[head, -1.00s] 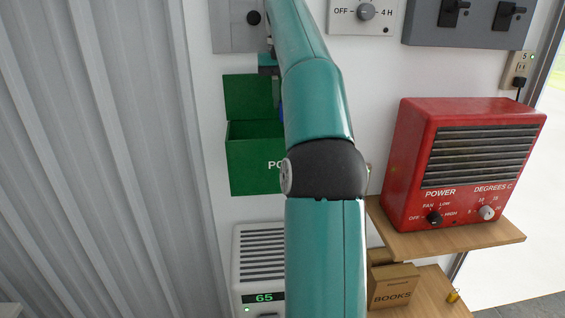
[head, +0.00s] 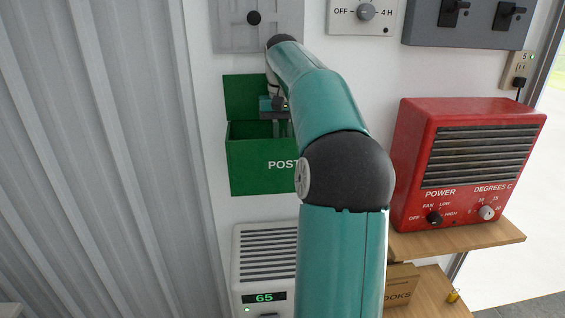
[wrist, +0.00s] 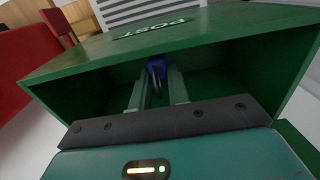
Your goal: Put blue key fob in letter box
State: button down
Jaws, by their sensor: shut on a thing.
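The letter box (head: 250,165) is a green wall box marked POST, with its lid raised against the wall and its top open. In the wrist view its front wall (wrist: 90,65) and dark inside surround my fingers. My gripper (wrist: 158,92) reaches down into the opening and is shut on the blue key fob (wrist: 156,66). The fob shows as a small blue piece between the fingertips, inside the box mouth. In the head view my gripper (head: 281,128) is at the box opening, and the fob is hidden by the box front.
A red heater (head: 465,165) stands on a wooden shelf (head: 455,240) at right. A white vented unit (head: 263,265) reading 65 is below the letter box. A grey panel (head: 232,30) is above it. Corrugated metal wall (head: 100,160) fills the left.

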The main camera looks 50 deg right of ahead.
notch_tip(320, 180, down, 8)
jog(key=shift+r, duration=0.25)
jog(key=shift+f, duration=0.15)
jog(key=c, duration=1.3)
grip_release()
jog(key=shift+c, duration=0.2)
notch_tip(320, 180, up, 12)
jog(key=shift+r, duration=0.15)
